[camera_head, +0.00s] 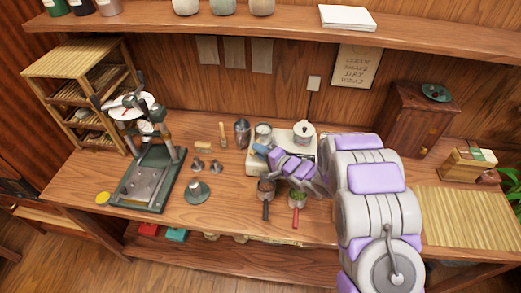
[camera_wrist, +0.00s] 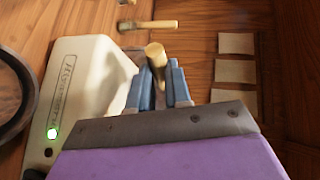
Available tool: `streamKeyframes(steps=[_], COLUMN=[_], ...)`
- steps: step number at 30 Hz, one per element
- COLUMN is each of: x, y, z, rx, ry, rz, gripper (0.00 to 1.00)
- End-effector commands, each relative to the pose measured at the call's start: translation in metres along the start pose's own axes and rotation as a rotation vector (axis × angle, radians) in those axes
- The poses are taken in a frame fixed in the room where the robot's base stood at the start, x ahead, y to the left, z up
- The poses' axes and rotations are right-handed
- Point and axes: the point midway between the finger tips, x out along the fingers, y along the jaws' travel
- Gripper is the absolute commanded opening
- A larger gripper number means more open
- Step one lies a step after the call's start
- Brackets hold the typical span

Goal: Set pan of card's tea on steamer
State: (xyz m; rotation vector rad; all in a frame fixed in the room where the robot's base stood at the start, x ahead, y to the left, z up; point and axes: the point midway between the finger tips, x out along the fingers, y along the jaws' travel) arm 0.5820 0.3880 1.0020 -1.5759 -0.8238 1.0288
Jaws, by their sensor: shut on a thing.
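Two small handled pans stand at the bench front in the head view: one with dark tea and a black handle (camera_head: 265,187), one with green tea and a red handle (camera_head: 297,199). The white steamer base (camera_head: 258,168) lies behind them; it also shows in the wrist view (camera_wrist: 82,78). A white lidded pot (camera_head: 303,132) stands at its right end. My gripper (camera_head: 262,150) is over the left part of the base. In the wrist view its blue fingers (camera_wrist: 162,82) are shut on a tan, wood-like cylinder (camera_wrist: 155,52). What it belongs to is hidden.
A green press (camera_head: 142,178) stands at the left, with small metal pieces (camera_head: 197,190) beside it. A metal cup (camera_head: 242,132) and a brush (camera_head: 222,135) lie behind my gripper. A card box (camera_head: 463,163) and bamboo mat (camera_head: 465,215) are at the right.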

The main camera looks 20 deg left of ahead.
Motion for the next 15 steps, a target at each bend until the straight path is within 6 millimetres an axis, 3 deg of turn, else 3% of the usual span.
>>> streamKeyframes(steps=[15], x=[-0.0001], y=[-0.0001], z=[-0.0002], rx=[0.000], ry=[0.001], rz=[-0.001], gripper=[0.00])
